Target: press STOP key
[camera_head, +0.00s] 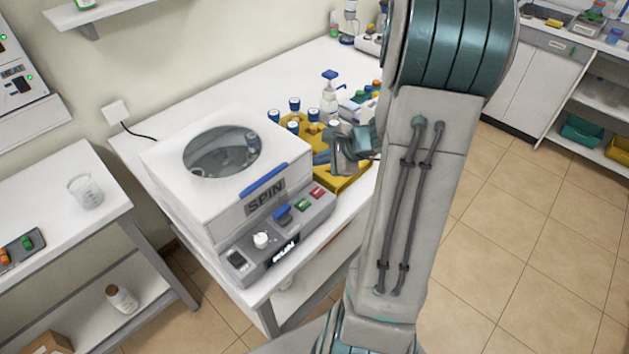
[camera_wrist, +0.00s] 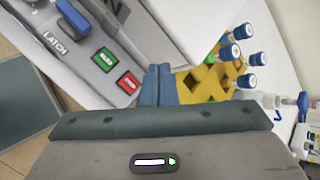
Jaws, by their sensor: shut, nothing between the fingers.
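The red key (camera_head: 317,192), which I take for STOP, is on the grey control panel (camera_head: 272,243) of the white SPIN machine (camera_head: 165,170), at the panel's right end. In the wrist view the red key (camera_wrist: 129,82) lies just left of my fingers, beside a green key (camera_wrist: 104,59). The lettering on both keys is too small to read surely. My gripper (camera_head: 319,158) is shut and empty, with its blue fingertips together. The wrist view shows the fingertips (camera_wrist: 159,70) beside the panel's end, apart from the red key in the picture.
A yellow rack (camera_head: 350,182) with blue-capped vials is behind and right of the panel, close to my fingers. A blue latch lever (camera_wrist: 72,16) and a white knob (camera_head: 261,240) stand up from the panel. A spray bottle (camera_head: 329,98) stands farther back.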

